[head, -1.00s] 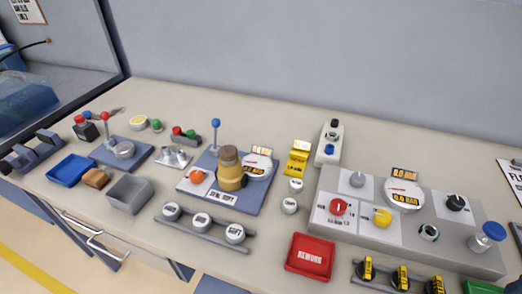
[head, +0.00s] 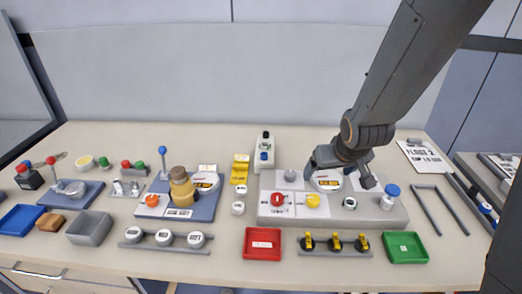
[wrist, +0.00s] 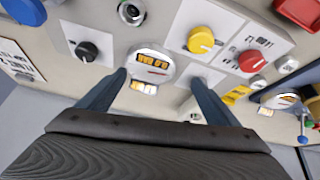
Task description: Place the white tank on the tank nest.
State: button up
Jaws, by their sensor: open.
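I cannot pick out a sure white tank. My gripper (head: 341,172) is open and empty above the panel, left of the container. In the wrist view its fingers (wrist: 159,77) straddle the round gauge (wrist: 152,65), with nothing between them.
The grey panel (head: 268,213) carries a red knob (head: 278,199) and a yellow knob (head: 313,200). A red tray (head: 262,244), several yellow-black clips and a green tray (head: 404,247) stand in front. A white-blue device (head: 264,150) stands behind. The bench's back strip is mostly clear.

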aim_at(266, 147)
jog(key=w+a+t, duration=0.1)
jog(key=w, duration=0.1)
jog(key=w+a+n+y, duration=0.1)
jog(key=w+a, duration=0.1)
jog(key=w+a+f+t, duration=0.1)
jog(key=w, duration=0.1)
jog(key=shift+w+a+n+t+y, duration=0.25)
jog(key=shift+w+n+t+y, duration=0.05)
jog(key=shift+w, duration=0.1)
jog(key=w+a+f+t+y+b, duration=0.1)
jog(key=w+a, duration=0.3)
jog(key=w+a+f+n+t+y+b, duration=0.1)
jog(key=w+a+y, duration=0.1)
jog(key=w+a, duration=0.1)
jog(key=w+a+f+n+t+y+b, duration=0.1)
jog(key=w+a+f, duration=0.1)
jog(key=w+a, duration=0.2)
jog(key=shift+w+a, duration=0.3)
jog(key=shift+a, duration=0.3)
jog(key=c, duration=1.1)
jog(key=shift+s, duration=0.1)
jog(key=c, duration=0.3)
jog(key=shift+c, duration=0.7)
